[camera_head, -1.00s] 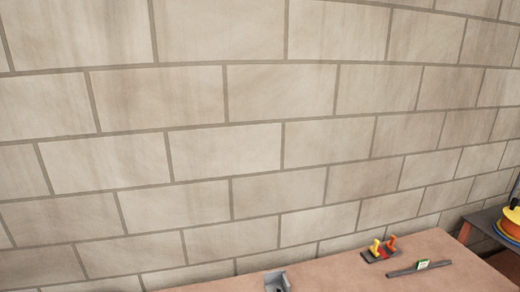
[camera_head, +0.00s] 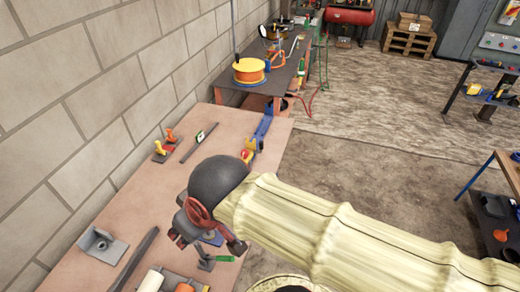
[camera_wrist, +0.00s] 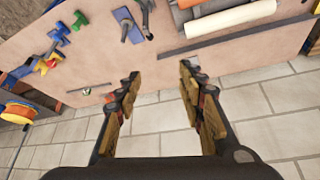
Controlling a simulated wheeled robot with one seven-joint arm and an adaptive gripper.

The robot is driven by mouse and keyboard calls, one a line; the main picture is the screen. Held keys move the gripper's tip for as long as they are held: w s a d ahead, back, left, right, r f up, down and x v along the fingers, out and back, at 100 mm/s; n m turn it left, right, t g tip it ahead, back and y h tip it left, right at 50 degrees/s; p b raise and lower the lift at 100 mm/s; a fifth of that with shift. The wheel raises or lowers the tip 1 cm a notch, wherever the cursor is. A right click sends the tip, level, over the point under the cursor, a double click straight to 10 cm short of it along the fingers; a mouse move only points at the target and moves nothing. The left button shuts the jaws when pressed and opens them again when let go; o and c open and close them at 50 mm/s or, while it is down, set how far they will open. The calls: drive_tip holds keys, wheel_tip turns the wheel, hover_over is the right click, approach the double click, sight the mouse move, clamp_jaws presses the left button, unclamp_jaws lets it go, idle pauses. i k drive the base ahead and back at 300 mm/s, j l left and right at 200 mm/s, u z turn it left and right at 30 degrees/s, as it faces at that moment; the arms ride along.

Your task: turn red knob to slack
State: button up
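A blue and yellow device (camera_head: 262,132) lies along the right edge of the workbench, with a small red knob (camera_head: 246,154) at its near end. It also shows at the upper left of the wrist view (camera_wrist: 60,32), with red bits by its yellow part. A small block with a yellow and an orange-red upright handle (camera_head: 165,147) stands near the wall. My gripper (camera_head: 210,240) is over the near part of the bench, apart from the red knob. In the wrist view its fingers (camera_wrist: 158,80) are spread with nothing between them.
The workbench (camera_head: 150,190) holds a grey bracket (camera_head: 102,244), a dark bar (camera_head: 134,259), a thin bar with a small tag (camera_head: 199,142), and white and orange rolls (camera_head: 150,281) in front. A block wall (camera_head: 60,130) bounds the left. An orange spool (camera_head: 249,71) stands on a table beyond.

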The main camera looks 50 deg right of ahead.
sight(245, 154)
drive_tip(key=z, duration=1.5)
drive_tip(key=i+l+u, duration=0.15)
drive_tip(key=i, duration=0.15)
drive_tip(key=i+l+u, duration=0.15)
drive_tip(key=i+l, duration=0.05)
drive_tip(key=i, duration=0.1)
